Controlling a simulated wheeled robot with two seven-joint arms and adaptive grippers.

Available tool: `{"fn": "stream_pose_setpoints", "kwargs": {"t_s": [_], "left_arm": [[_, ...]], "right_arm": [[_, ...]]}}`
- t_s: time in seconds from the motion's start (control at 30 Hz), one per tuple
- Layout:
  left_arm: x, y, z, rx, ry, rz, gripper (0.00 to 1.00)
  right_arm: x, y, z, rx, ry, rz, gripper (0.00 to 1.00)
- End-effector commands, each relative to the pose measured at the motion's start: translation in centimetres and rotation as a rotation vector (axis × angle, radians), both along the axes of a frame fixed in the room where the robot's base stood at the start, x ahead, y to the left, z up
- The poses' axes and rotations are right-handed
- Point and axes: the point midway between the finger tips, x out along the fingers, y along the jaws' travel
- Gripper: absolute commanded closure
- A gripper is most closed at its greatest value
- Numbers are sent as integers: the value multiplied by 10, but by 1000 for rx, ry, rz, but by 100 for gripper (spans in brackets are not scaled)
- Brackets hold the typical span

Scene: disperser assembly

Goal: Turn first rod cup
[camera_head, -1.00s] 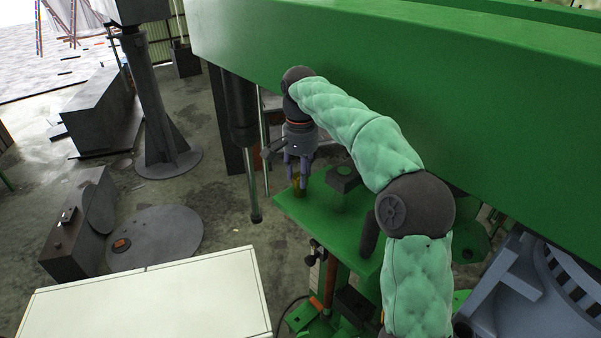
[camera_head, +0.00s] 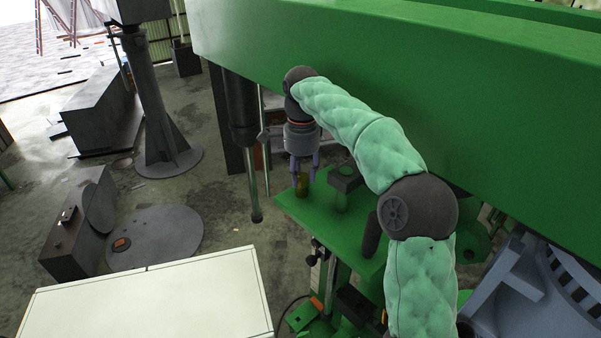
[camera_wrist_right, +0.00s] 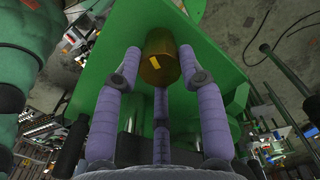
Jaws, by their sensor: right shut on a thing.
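The rod cup (camera_head: 301,187) is a small brass-yellow cylinder standing at the far left corner of the green plate (camera_head: 320,228). In the right wrist view the cup (camera_wrist_right: 159,62) sits between the purple fingers, with a bright yellow mark on its side. My right gripper (camera_head: 304,175) points down over the cup and is shut on it. In the right wrist view my right gripper (camera_wrist_right: 160,75) has its fingertips around the cup; the exact contact is hard to see. My left gripper is not in view.
A big green beam (camera_head: 430,100) runs above and behind my right arm. A dark vertical cylinder with a rod (camera_head: 240,110) stands just left of the gripper. A dark block on a green post (camera_head: 345,180) is close on its right. A white table (camera_head: 150,295) is at front left.

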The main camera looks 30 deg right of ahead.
Motion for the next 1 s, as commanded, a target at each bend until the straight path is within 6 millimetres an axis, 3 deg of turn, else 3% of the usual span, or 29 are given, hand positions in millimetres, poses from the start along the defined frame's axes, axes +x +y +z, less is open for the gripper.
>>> {"fn": "stream_pose_setpoints", "kwargs": {"t_s": [0.33, 0.87, 0.9, 0.97, 1.0], "left_arm": [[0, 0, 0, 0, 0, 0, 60], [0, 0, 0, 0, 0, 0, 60], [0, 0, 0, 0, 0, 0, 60], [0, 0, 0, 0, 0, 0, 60], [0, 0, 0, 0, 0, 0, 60]], "right_arm": [[0, -4, 4, -6, -12, -145, 93], [-1, -5, 5, -7, -11, -169, 93], [-1, -5, 5, -7, -11, -169, 54], [-1, -4, 4, -6, -11, -168, 37], [-1, -4, 4, -5, -10, -168, 37]]}}
